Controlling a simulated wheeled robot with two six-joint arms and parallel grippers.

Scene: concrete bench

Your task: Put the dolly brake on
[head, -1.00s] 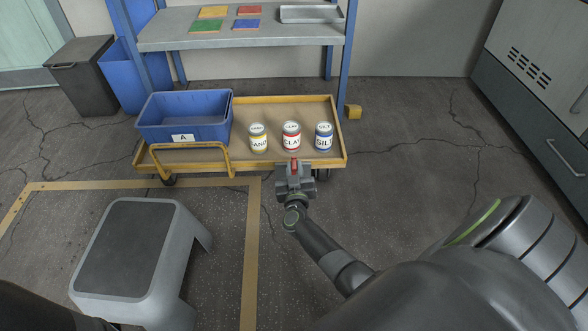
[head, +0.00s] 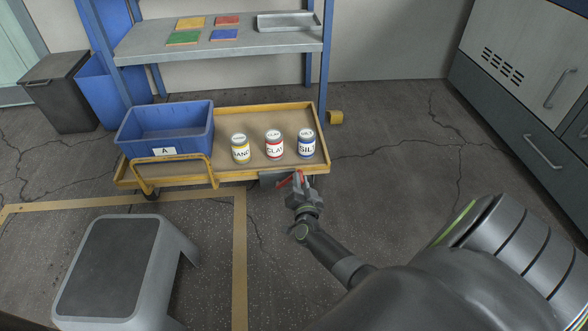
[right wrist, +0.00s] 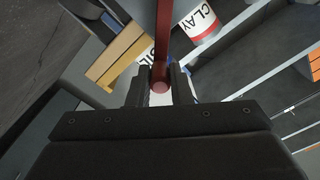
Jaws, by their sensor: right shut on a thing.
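The dolly (head: 215,178) is a low wooden platform with yellow edges and a yellow handle (head: 190,157). Its red brake lever (head: 287,182) shows at the front right edge, by a grey plate (head: 271,179). My right gripper (head: 301,184) is at this edge, shut on the lever. In the right wrist view the red lever (right wrist: 161,45) runs down between the fingers of my right gripper (right wrist: 160,92), its rounded end between them. My left gripper is not in view.
On the dolly stand a blue bin (head: 165,135) marked A and three cans: yellow (head: 240,148), red (head: 274,145) and blue (head: 306,144). A grey step stool (head: 115,265) is at front left. A yellow block (head: 335,117) lies beyond. Floor right of the dolly is clear.

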